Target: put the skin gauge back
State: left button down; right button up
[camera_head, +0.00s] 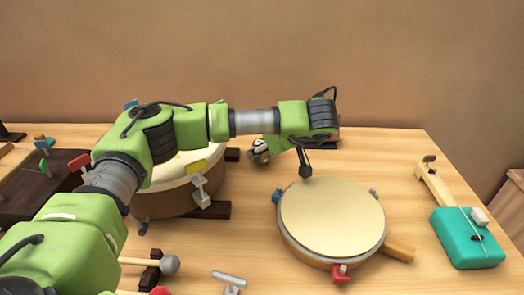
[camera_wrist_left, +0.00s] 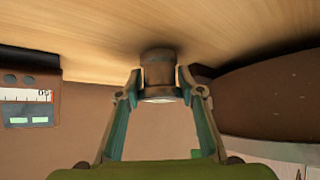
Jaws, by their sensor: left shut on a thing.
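My left gripper (camera_wrist_left: 160,98) is shut on a small brown cylinder with a shiny pale face, which I take as the skin gauge (camera_wrist_left: 158,76). In the left wrist view, which is upside down, its far end is close to the wooden tabletop; I cannot tell whether it touches. In the head view the left gripper (camera_head: 266,149) is low over the table, between the large drum (camera_head: 178,200) and the frame drum (camera_head: 332,215). The gauge is small there and partly covered by the fingers. My right gripper is not in view.
A dark slab (camera_head: 322,145) lies behind my wrist. A panel with a printed scale (camera_wrist_left: 28,108) shows in the wrist view. A teal stringed instrument (camera_head: 467,238) lies at the right, mallets (camera_head: 168,264) at the front. My forearm hides part of the large drum.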

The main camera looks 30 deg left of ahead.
pick_arm(q)
jog(key=shift+f, duration=0.2)
jog(key=c, duration=1.4)
grip_release()
jog(key=shift+f, duration=0.1)
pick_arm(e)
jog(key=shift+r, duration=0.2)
pick_arm(q)
jog(key=shift+d+r, duration=0.15)
jog(key=shift+r, duration=0.2)
jog(key=v, duration=0.3)
jog(key=shift+r, duration=0.1)
jog(key=shift+p+v, duration=1.2)
jog(key=shift+v, duration=3)
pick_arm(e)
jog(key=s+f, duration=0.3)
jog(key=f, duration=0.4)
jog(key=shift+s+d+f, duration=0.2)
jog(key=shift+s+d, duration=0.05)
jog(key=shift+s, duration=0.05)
